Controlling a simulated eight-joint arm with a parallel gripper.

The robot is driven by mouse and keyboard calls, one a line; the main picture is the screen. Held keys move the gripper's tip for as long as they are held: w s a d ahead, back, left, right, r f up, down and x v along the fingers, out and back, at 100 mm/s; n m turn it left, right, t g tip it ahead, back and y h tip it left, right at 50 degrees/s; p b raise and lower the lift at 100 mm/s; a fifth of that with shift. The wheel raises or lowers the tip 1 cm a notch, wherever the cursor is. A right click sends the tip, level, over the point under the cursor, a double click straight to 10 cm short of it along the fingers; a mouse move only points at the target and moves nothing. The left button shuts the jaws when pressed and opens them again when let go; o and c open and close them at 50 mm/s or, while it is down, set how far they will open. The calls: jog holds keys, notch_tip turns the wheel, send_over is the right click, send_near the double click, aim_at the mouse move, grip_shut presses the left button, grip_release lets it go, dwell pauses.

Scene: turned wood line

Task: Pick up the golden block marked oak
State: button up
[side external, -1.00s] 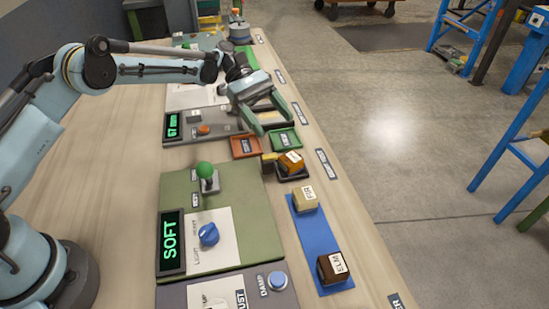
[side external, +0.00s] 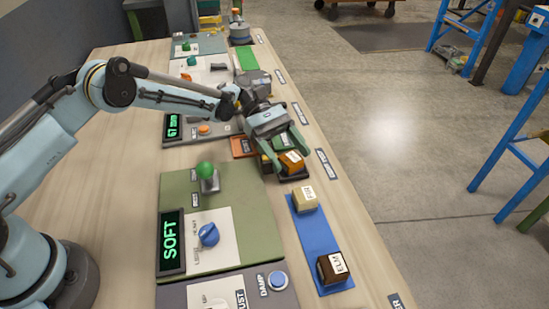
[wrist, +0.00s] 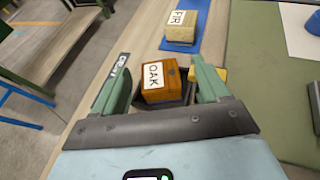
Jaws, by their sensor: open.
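The golden-orange block marked OAK (wrist: 160,80) sits on a small dark tray (wrist: 178,98) in the wrist view. It also shows in the side view (side external: 291,162), near the bench's right edge. My gripper (wrist: 166,76) is open, with one green finger on each side of the block and a gap on both sides. In the side view my gripper (side external: 284,160) reaches down over the tray. I cannot tell how far the fingertips are above the tray.
A pale block marked FIR (side external: 305,199) and a dark block marked ELM (side external: 332,267) stand on a blue strip (side external: 313,236). A small yellow piece (wrist: 221,74) lies just beside one finger. A green-knobbed lever (side external: 206,173) stands nearby on the green panel.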

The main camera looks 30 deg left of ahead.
jog(key=c, duration=1.1)
jog(key=shift+c, duration=0.2)
jog(key=shift+r, duration=0.1)
